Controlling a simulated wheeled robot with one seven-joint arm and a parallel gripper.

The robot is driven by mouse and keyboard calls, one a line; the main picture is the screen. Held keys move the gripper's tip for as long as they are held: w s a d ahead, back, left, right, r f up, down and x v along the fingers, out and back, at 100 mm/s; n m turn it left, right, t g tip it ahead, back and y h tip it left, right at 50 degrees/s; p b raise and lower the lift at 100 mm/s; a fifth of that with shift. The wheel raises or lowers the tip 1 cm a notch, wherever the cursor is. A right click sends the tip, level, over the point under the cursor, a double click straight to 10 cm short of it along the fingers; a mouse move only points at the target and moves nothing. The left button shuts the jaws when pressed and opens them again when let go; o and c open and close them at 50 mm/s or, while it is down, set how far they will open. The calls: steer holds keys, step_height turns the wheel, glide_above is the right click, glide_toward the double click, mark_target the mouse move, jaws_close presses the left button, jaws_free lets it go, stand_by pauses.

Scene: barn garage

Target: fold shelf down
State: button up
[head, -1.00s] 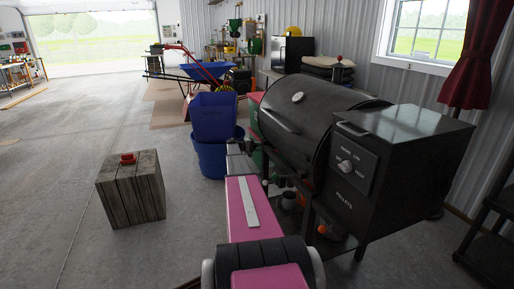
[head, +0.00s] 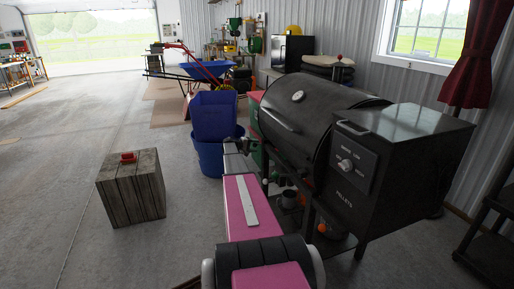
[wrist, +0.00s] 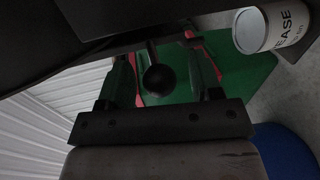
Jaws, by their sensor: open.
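The black pellet grill (head: 325,130) stands at the right in the head view, its hopper box nearest me. My pink arm reaches along its front to its far end, where my gripper is small and partly hidden. In the wrist view my gripper (wrist: 160,65) is open. A black ball knob (wrist: 160,80) on a short rod shows between its fingers, with no visible grip on it. A dark panel (wrist: 40,45) crosses the top left of the wrist view; I cannot tell whether it is the shelf or the grill body. No shelf shows clearly in the head view.
Blue bins (head: 213,125) stand just beyond my gripper. A white grease bucket (wrist: 268,28) hangs near it in the wrist view, with a green surface (wrist: 240,85) behind. A wooden crate (head: 131,188) sits on the floor at left. Open floor lies around it.

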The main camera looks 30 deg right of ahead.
steer(key=v, duration=0.8)
steer(key=shift+a, duration=0.4)
